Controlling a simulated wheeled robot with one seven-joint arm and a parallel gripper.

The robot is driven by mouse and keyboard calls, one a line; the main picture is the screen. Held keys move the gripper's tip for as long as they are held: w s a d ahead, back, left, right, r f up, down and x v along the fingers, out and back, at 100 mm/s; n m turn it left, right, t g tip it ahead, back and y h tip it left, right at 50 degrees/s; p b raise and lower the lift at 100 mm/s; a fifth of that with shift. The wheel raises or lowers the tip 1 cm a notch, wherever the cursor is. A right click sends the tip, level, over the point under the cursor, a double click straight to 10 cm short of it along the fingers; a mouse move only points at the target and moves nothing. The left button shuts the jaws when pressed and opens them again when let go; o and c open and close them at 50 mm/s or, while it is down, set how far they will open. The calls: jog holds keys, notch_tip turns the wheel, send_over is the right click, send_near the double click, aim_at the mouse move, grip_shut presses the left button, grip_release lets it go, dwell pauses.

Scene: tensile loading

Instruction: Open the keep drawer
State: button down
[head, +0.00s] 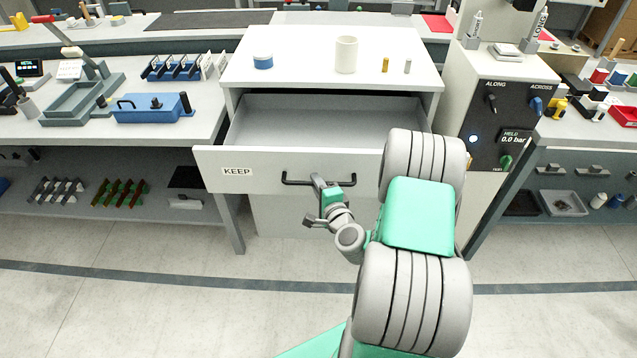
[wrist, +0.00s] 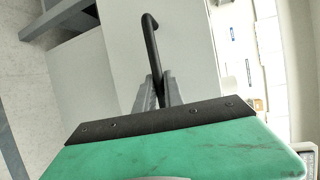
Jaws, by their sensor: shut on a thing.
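The keep drawer (head: 222,185) is a white drawer with a "KEEP" label (head: 237,171), pulled well out from the white cabinet. Its inside (head: 300,120) shows grey and looks empty, with its right end partly hidden by my arm. A dark bar handle (head: 298,182) runs across its front. My gripper (head: 318,182) is at the middle of the handle and shut on it. In the wrist view, the handle (wrist: 150,40) passes between the two grey fingers of my gripper (wrist: 158,92).
On the cabinet top stand a blue-banded tub (head: 263,62), a white cylinder (head: 346,55) and two small pieces. A blue toolbox (head: 152,108) sits on the left bench. A control panel (head: 508,125) stands at right. The floor (head: 150,300) in front is clear at left.

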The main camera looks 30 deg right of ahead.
jog(key=c, duration=1.5)
grip_release()
jog(key=shift+o, duration=0.2)
jog(key=s+r+b, duration=0.1)
jog(key=s+b, duration=0.1)
jog(key=s, duration=0.5)
jog(key=shift+s+a+r, duration=0.2)
jog(key=shift+s+a, duration=0.1)
jog(key=shift+a, duration=0.1)
